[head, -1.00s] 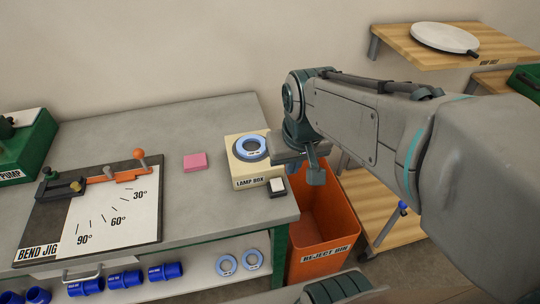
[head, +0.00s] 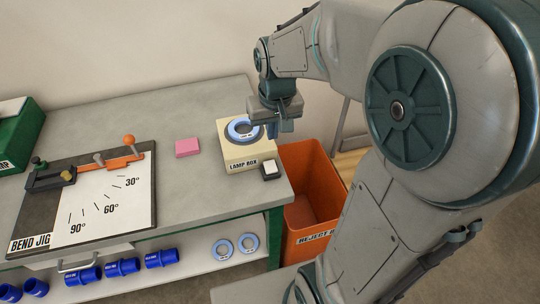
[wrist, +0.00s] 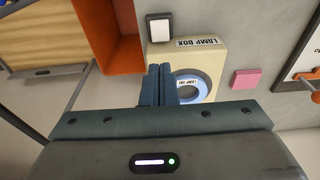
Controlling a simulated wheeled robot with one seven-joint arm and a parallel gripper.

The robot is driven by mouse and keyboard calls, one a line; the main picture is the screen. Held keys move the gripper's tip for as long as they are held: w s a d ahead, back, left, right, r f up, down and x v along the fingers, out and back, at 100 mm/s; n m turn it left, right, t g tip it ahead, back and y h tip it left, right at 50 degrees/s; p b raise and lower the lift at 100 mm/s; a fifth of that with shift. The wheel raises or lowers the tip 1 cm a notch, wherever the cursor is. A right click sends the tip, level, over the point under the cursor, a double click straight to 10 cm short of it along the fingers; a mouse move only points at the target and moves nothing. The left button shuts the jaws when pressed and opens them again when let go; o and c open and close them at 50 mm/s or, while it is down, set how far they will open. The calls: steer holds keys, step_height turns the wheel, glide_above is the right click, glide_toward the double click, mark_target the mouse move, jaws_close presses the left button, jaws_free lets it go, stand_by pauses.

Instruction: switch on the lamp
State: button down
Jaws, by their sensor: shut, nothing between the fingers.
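The beige lamp box (head: 236,157) stands at the right end of the bench, with a labelled blue ring (head: 235,133) on its top. A small dark block with a white top (head: 269,169) sits just in front of the box's right corner; it also shows in the wrist view (wrist: 159,29). My gripper (head: 287,126) is shut and empty. It is above the back right part of the lamp box, beside the blue ring in the head view. In the wrist view its fingers (wrist: 159,68) cover part of the box and the ring's left edge.
An orange reject bin (head: 318,180) stands on the floor right of the bench. A pink block (head: 188,147) lies left of the lamp box. The bend jig (head: 115,195) takes up the bench's left side.

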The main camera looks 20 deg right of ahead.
mark_target(270, 163)
steer(key=f, duration=0.4)
steer(key=w+f, duration=0.1)
steer(key=f, duration=0.3)
steer(key=w+f+p, duration=0.1)
steer(key=f, duration=0.3)
steer(key=shift+f, duration=0.2)
